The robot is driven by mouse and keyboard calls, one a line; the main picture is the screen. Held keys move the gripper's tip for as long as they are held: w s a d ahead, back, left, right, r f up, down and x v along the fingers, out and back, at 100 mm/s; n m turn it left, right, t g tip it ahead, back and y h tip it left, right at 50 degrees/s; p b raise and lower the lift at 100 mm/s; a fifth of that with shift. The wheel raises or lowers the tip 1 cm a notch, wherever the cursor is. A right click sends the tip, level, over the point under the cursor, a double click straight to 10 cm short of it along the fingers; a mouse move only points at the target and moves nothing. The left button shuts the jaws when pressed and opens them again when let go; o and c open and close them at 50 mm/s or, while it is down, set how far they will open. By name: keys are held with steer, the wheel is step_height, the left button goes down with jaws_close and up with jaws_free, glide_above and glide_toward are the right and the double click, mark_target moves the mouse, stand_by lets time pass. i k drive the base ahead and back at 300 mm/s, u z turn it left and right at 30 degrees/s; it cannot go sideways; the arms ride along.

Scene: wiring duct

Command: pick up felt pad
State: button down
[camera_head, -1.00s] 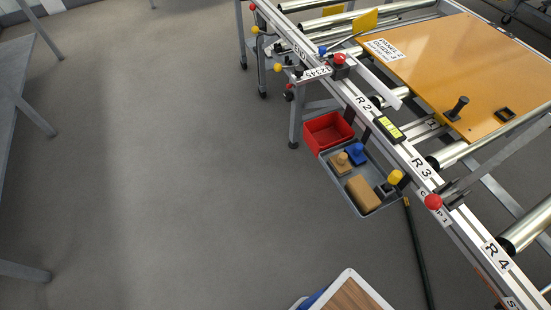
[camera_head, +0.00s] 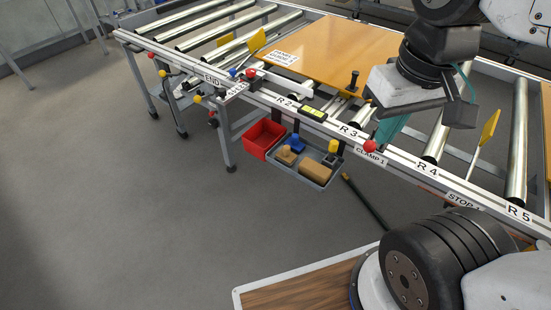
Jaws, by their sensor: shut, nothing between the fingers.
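I cannot tell for sure which thing is the felt pad. A plain brown block (camera_head: 315,170) lies at the right front of the grey tray (camera_head: 287,172) that hangs under the rail. A tan piece with a knob (camera_head: 286,156) and a blue piece with a knob (camera_head: 297,143) lie left of and behind it. My gripper (camera_head: 385,142), with teal fingers, is at the upper right in front of the rail near R3 and CLAMP 1. It is shut with nothing held, to the right of the tray and apart from it. My wrist hides part of the rollers.
A red bin (camera_head: 264,138) hangs left of the tray. An orange panel (camera_head: 330,52) lies on the roller frame. Red knobs (camera_head: 369,146) and a yellow knob (camera_head: 333,146) stick out along the rail. A dark pole (camera_head: 365,200) lies below. The floor at left is free.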

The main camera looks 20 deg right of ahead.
mark_target(285, 156)
steer(key=z, duration=0.25)
steer(key=i, duration=0.5)
steer(key=z, duration=0.3)
